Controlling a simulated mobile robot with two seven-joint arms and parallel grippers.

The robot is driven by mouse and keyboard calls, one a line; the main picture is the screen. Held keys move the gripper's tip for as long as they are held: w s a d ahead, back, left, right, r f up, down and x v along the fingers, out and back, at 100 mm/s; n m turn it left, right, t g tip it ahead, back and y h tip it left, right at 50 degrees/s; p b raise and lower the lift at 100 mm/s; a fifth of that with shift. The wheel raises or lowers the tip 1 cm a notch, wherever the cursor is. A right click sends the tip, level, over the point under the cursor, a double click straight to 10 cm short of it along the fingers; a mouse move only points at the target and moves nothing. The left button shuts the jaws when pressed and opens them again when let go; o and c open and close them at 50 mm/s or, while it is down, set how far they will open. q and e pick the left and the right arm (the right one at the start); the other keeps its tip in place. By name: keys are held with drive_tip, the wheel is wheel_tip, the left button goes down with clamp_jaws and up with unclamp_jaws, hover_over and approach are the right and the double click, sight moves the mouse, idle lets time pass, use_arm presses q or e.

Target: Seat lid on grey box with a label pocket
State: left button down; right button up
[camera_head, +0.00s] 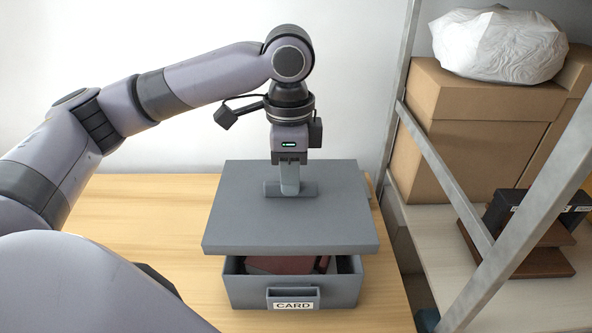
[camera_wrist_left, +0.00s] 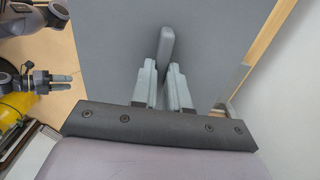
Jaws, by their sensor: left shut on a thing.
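The grey box (camera_head: 345,292) stands on the wooden table in the head view, with a label pocket (camera_head: 293,297) reading CARD on its front. The flat grey lid (camera_head: 245,215) is level above the box. An open gap shows between the lid's front edge and the box rim. My left gripper (camera_head: 290,186) points down and is shut on the lid's handle (camera_head: 272,189). In the left wrist view the handle (camera_wrist_left: 167,50) is between its fingers. The box's back rim is hidden under the lid. My right gripper (camera_wrist_left: 64,82) shows small in the left wrist view, fingers apart and empty.
A reddish-brown item (camera_head: 283,264) lies inside the box, below the lid. The wooden table (camera_head: 150,215) is clear to the left. A metal rack (camera_head: 490,255) with cardboard boxes (camera_head: 485,150) and a white bag (camera_head: 498,43) stands close on the right.

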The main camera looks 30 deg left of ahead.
sight(293, 208)
use_arm(q)
drive_tip(key=shift+w+d, duration=0.1)
drive_tip(key=shift+d, duration=0.05)
drive_tip(key=shift+f, duration=0.85)
wheel_tip(293, 208, down, 3)
drive_tip(key=b, duration=0.2)
drive_tip(key=shift+r+b, duration=0.2)
drive_tip(key=shift+b, duration=0.2)
drive_tip(key=shift+f+p, duration=0.5)
drive_tip(key=shift+f, duration=0.9)
drive_tip(key=shift+f+p, duration=0.1)
drive_tip(key=shift+p, duration=0.65)
drive_tip(key=shift+f, duration=0.75)
drive_tip(key=c, duration=1.1)
unclamp_jaws()
drive_tip(key=shift+o, duration=0.2)
